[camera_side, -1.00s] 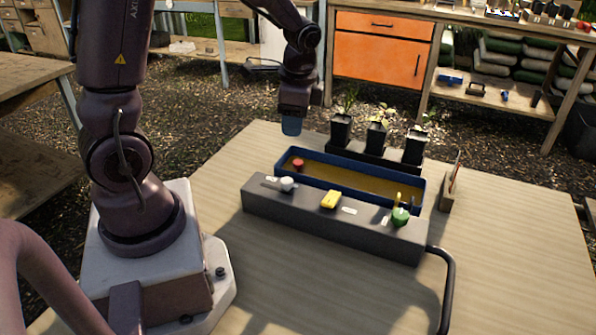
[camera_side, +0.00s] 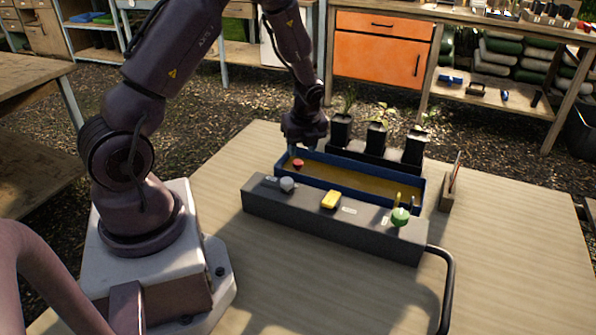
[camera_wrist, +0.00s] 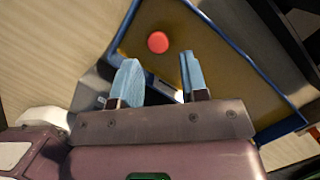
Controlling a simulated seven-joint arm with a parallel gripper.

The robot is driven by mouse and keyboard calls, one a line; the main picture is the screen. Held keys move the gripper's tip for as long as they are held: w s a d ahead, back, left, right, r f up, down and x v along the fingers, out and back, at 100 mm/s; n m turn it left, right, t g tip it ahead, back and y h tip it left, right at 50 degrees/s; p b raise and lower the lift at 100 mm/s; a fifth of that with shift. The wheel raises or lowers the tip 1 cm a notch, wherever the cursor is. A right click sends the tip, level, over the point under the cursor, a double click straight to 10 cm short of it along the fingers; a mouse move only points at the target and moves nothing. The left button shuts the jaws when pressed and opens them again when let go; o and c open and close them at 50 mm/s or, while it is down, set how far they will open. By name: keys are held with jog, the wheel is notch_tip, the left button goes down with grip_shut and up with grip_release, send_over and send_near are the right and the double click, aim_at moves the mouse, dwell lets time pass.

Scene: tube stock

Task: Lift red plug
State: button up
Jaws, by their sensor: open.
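The red plug (camera_side: 298,163) sits at the left end of the blue-walled tray (camera_side: 425,190) with a brown bottom. In the wrist view the round red top of the plug (camera_wrist: 158,42) shows just beyond my fingertips, roughly ahead of the gap between them. My gripper (camera_wrist: 158,75) has two light blue fingers, spread apart with nothing between them. In the side view my gripper (camera_side: 296,146) hangs low over the left end of the tray, close above and behind the plug. I cannot tell the exact height left between them.
A grey box (camera_side: 330,222) with a grey-white knob (camera_side: 287,184), a yellow switch (camera_side: 331,200) and a green knob (camera_side: 400,217) stands in front of the tray. Potted plants (camera_side: 377,138) stand behind it. A small wooden holder (camera_side: 451,191) is at right. The front tabletop is clear.

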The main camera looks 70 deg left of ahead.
aim_at(298, 162)
jog(key=x, duration=0.5)
jog(key=shift+s+d+f, duration=0.15)
jog(key=shift+s+f, duration=0.05)
jog(key=shift+f, duration=0.2)
jog(key=c, duration=0.7)
